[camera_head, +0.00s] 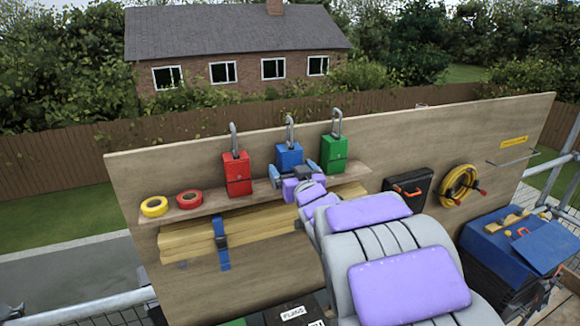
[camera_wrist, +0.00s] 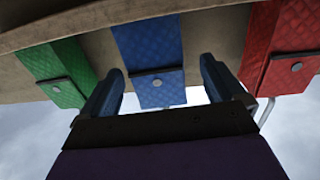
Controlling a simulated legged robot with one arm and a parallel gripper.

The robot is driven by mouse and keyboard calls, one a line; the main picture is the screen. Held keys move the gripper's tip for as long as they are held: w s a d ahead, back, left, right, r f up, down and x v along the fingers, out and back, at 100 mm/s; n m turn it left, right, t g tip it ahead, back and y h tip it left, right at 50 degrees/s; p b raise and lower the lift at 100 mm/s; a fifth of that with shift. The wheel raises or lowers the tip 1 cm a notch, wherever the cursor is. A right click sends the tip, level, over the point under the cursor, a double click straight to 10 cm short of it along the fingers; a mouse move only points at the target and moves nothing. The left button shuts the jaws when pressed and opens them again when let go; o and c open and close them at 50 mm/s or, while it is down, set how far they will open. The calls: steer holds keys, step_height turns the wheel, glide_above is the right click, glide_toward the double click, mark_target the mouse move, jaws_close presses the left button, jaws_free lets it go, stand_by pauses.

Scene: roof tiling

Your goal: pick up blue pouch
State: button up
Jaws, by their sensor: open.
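In the wrist view the blue pouch (camera_wrist: 150,45), with a flap and a round stud, shows between the two blue fingers (camera_wrist: 160,75). The fingers stand on either side of it. I cannot tell whether they touch it. The gap looks empty apart from the pouch.
A narrow shelf (camera_head: 210,208) runs below the pouches, with yellow tape (camera_head: 154,206) and red tape (camera_head: 190,198) on it. Strapped timber (camera_head: 185,243) hangs below. A black case (camera_head: 409,189) and a yellow coil (camera_head: 458,186) are to the right. The green and red pouches flank the gripper closely.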

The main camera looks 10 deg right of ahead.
mark_target(288, 163)
steer(key=shift+w+a, duration=0.15)
steer(key=shift+a, duration=0.35)
steer(key=shift+w, duration=0.3)
steer(key=w, duration=0.1)
steer(key=w+d, duration=0.1)
steer(key=w, duration=0.1)
steer(key=w+f+p, duration=0.1)
steer(key=shift+w+d, duration=0.15)
steer(key=shift+d, duration=0.25)
steer(key=shift+a+r, duration=0.1)
steer(key=shift+a, duration=0.65)
steer(key=shift+c, duration=0.4)
steer(key=shift+a, duration=0.2)
steer(key=c, duration=0.3)
steer(key=shift+d, duration=0.55)
steer(key=c, duration=1)
steer(key=shift+o, duration=0.2)
